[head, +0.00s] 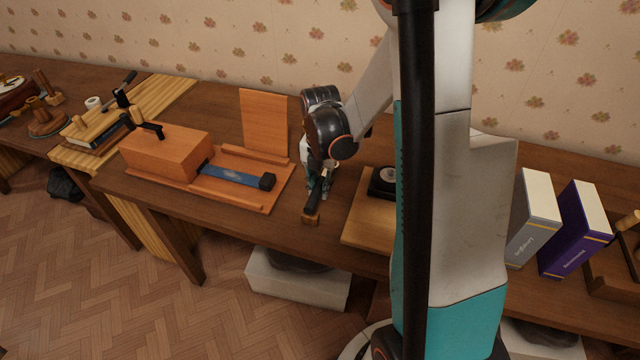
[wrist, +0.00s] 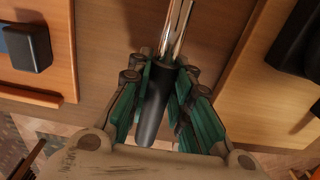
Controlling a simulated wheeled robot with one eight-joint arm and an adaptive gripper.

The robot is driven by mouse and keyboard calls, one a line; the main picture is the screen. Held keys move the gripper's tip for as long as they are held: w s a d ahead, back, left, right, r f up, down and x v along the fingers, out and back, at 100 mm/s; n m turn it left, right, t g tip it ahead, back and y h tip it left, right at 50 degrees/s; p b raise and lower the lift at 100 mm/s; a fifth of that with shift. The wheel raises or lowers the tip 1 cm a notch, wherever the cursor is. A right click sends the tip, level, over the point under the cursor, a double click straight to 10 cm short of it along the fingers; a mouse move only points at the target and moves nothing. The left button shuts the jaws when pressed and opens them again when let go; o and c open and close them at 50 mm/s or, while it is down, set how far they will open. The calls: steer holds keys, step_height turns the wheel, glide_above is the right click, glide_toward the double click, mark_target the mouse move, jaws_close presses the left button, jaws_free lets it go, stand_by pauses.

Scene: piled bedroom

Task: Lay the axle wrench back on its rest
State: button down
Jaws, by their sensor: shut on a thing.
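The axle wrench has a black handle (wrist: 154,108) and a shiny metal shaft (wrist: 178,30) in the wrist view. My gripper (wrist: 166,76) is shut on it, with the green fingers on both sides of the handle. In the head view my gripper (head: 319,183) is low over the table, and the dark handle (head: 313,203) slants from it toward the front edge. The shaft's far end is out of the wrist view.
Left is a wooden fixture (head: 165,154) with a blue strip (head: 234,175) and black end block (head: 267,181). Right is a wooden board (head: 366,222) bearing a black device (head: 382,183). Books (head: 574,232) stand farther right. Bare tabletop lies between fixture and board.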

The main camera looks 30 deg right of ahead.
mark_target(320, 182)
steer(key=shift+f+b, duration=0.6)
steer(key=shift+f, duration=0.15)
steer(key=c, duration=1.4)
jaws_free()
steer(key=shift+o, duration=0.2)
steer(key=shift+r+p, duration=2.85)
steer(key=shift+r, duration=1.2)
